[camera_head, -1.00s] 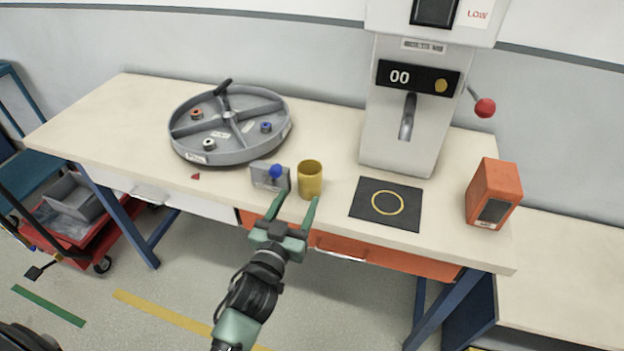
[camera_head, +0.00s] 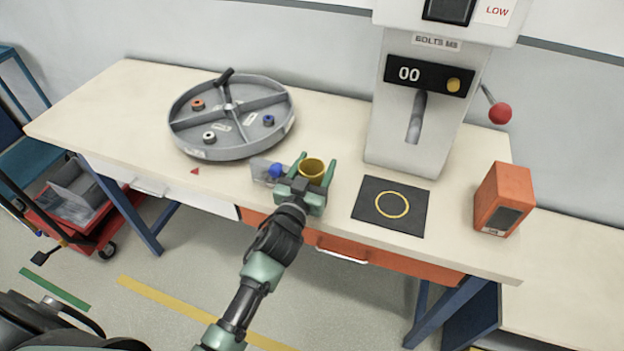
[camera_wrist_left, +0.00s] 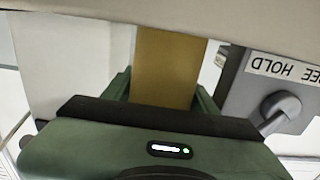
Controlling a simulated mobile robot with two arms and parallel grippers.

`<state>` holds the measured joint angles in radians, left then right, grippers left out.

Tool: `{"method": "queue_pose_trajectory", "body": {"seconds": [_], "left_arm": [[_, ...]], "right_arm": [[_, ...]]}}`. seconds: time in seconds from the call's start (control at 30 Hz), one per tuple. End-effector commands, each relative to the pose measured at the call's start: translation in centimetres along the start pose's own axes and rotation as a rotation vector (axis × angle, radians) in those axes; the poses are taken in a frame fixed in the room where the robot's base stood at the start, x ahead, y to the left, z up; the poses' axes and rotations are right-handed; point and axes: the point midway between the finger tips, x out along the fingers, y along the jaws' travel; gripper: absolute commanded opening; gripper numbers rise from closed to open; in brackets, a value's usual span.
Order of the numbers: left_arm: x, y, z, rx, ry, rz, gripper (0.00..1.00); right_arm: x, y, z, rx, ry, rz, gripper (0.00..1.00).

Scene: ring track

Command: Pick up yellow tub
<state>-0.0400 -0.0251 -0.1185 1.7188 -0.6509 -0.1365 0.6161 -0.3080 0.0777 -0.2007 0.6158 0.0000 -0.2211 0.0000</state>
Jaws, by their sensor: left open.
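The yellow tub (camera_head: 313,168) stands upright near the front edge of the workbench, with its lower part hidden behind my gripper in the head view. My left gripper (camera_head: 316,168) is open, with one finger on each side of the tub. In the left wrist view the tub (camera_wrist_left: 168,68) fills the space between the green fingers. I cannot tell whether the fingers touch it. My right gripper is not in view.
A grey box with a blue knob (camera_head: 275,171) stands close left of the tub, and the wrist view shows it with a "HOLD" label (camera_wrist_left: 285,67). A divided round tray (camera_head: 215,152) is behind left. A black mat (camera_head: 365,205), dispenser (camera_head: 385,140) and orange box (camera_head: 503,195) are right.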

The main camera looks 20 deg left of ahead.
Motion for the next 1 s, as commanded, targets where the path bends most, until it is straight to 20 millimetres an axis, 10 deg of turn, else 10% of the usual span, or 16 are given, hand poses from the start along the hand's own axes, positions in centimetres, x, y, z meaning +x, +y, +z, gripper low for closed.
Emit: {"method": "queue_pose_trajectory", "body": {"seconds": [0.23,0.4,1.0], "left_arm": [[0.3,0.0,0.1,0.0,-0.001,0.0,0.58],[0.2,0.0,0.1,-0.001,-0.001,0.0,0.13],[-2.4,0.0,0.0,-0.002,-0.002,-0.001,0.13]], "right_arm": [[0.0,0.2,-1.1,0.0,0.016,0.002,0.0],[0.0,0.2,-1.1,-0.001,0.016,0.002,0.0],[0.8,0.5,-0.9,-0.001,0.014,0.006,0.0]]}}
